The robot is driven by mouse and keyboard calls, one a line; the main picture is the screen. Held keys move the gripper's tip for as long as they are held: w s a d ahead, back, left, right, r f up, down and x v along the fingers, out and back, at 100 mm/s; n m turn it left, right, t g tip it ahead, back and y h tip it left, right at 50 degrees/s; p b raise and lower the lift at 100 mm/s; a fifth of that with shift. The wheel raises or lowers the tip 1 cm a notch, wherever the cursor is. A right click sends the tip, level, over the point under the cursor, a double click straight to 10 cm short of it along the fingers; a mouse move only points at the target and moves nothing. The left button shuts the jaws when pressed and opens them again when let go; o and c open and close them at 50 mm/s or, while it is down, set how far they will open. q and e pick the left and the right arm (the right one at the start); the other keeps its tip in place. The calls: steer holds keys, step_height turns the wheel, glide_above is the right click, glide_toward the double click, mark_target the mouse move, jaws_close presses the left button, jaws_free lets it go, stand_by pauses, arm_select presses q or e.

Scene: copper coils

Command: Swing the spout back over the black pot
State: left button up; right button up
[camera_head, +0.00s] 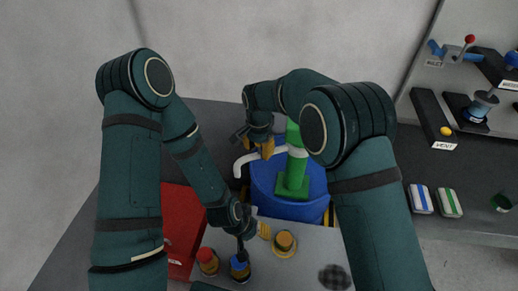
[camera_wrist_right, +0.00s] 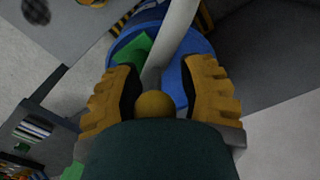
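The white curved spout (camera_head: 243,164) reaches left from a green column (camera_head: 293,180) on a blue drum (camera_head: 262,188), its free end bent down beyond the drum's left side. My right gripper (camera_head: 261,148) is above the spout. In the right wrist view its yellow fingers (camera_wrist_right: 158,97) stand apart, with the white spout (camera_wrist_right: 174,42) and a yellow-brown ball (camera_wrist_right: 155,104) between them; contact is unclear. My left gripper (camera_head: 258,232) is low in front of the drum, and its opening is not clear. I cannot make out the black pot.
A red case (camera_head: 180,225) lies left. A red-topped jar (camera_head: 207,261), a blue-topped jar (camera_head: 240,268) and a yellow round piece (camera_head: 284,243) stand on the pale front surface. A dark mesh disc (camera_head: 335,277) lies right of them. A dark bench (camera_head: 460,170) stands right.

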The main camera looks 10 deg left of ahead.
step_height(320, 180, up, 12)
steer(key=shift+r, duration=0.1)
stand_by(0.6)
stand_by(0.4)
